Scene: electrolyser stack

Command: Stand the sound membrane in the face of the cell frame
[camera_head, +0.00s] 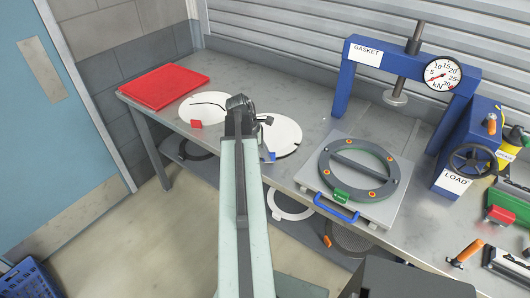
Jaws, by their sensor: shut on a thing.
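A white disc with a dark line across it (203,110) lies at the left of the bench, with a red tag at its front edge. A plain white disc (284,136), the sound-looking membrane, is to its right, with a small blue piece by its front edge. My gripper (265,121) is at the left edge of this plain disc and shut on it; my arm hides part of the disc and the fingertips. The cell frame (327,175), a dark grey ring with a crossbar, orange spots and a green block at the front, lies on a grey plate.
The grey plate (388,207) has a blue handle (337,208) at its front. A blue press (345,85) with a gauge stands behind. A red tray (164,82) lies at the far left of the bench. Tools crowd the right end. A lower shelf holds rings.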

